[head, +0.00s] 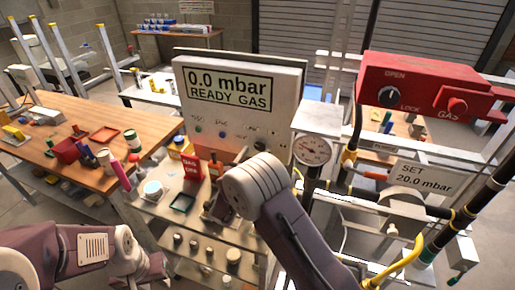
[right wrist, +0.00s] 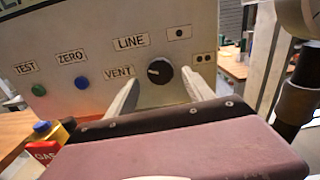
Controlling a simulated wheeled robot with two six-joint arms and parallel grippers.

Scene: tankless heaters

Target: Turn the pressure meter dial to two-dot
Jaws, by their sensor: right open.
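The pressure meter (head: 240,100) is a large pale panel reading "0.0 mbar READY GAS". Its black dial (right wrist: 160,71) shows large in the right wrist view and small in the head view (head: 260,144). The dial's white mark is on its left side. LINE and VENT labels are left of it; one-dot (right wrist: 179,33) and two-dot (right wrist: 203,57) labels are up and right. My right gripper (right wrist: 163,80) is open, its fingers either side of the dial's lower part; contact cannot be told. My left arm is low at left in the head view; its fingers are not clear.
Green and blue buttons (right wrist: 81,83) are left of the dial. A round gauge (head: 313,150) and a red gas box (head: 430,87) stand to the right. A red sign (head: 192,168) and small items crowd the shelf below the panel. A wooden table (head: 70,130) is at left.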

